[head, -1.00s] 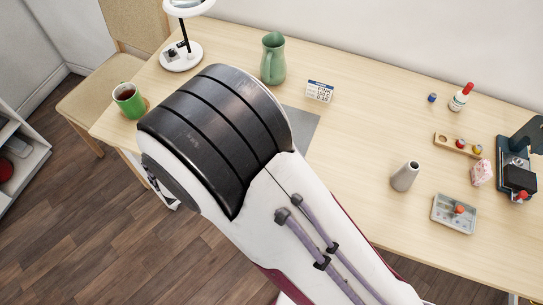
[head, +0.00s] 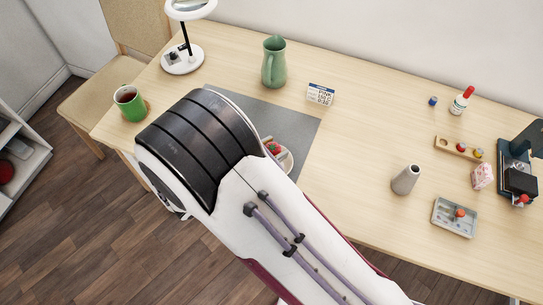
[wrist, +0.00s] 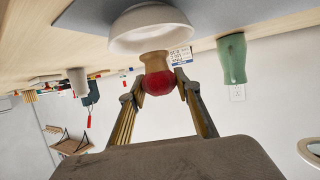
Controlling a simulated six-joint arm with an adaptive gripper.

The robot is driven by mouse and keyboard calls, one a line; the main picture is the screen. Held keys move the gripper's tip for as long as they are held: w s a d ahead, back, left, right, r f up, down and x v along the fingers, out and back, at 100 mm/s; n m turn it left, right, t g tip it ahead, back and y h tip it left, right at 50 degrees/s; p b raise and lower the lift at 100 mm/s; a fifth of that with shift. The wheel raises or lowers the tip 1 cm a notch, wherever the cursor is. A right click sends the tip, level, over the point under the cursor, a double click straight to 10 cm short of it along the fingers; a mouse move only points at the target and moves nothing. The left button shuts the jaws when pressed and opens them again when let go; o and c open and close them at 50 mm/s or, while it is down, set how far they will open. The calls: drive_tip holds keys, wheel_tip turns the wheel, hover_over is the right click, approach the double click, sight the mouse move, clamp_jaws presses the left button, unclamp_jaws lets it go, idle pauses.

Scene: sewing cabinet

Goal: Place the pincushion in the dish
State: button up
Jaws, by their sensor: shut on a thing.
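The pincushion (wrist: 158,82) is a red ball on a tan base, between the two fingertips of my gripper (wrist: 160,88) in the wrist view. My gripper is shut on it. The wrist picture is upside down, and the tan base points toward the white dish (wrist: 150,22), overlapping its rim in the picture. The pincushion seems just above the dish; I cannot tell whether they touch. In the head view my arm hides most of both; a bit of red pincushion (head: 275,148) and the dish's pale rim (head: 288,166) show beside the arm.
The dish stands on a grey mat (head: 300,125). A green jug (head: 274,62), a small calendar (head: 320,94), a green mug (head: 130,103) and a lamp (head: 182,60) stand around it. A grey vase (head: 405,180) and a small tray (head: 455,216) are at right.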

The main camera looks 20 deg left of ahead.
drive_tip(key=shift+f, duration=0.15)
drive_tip(key=shift+f, duration=1.75)
drive_tip(key=shift+f, duration=0.1)
drive_tip(key=o, duration=1.1)
drive_tip(key=v, duration=1.2)
drive_tip(key=shift+w+a, duration=0.1)
drive_tip(key=shift+w, duration=0.05)
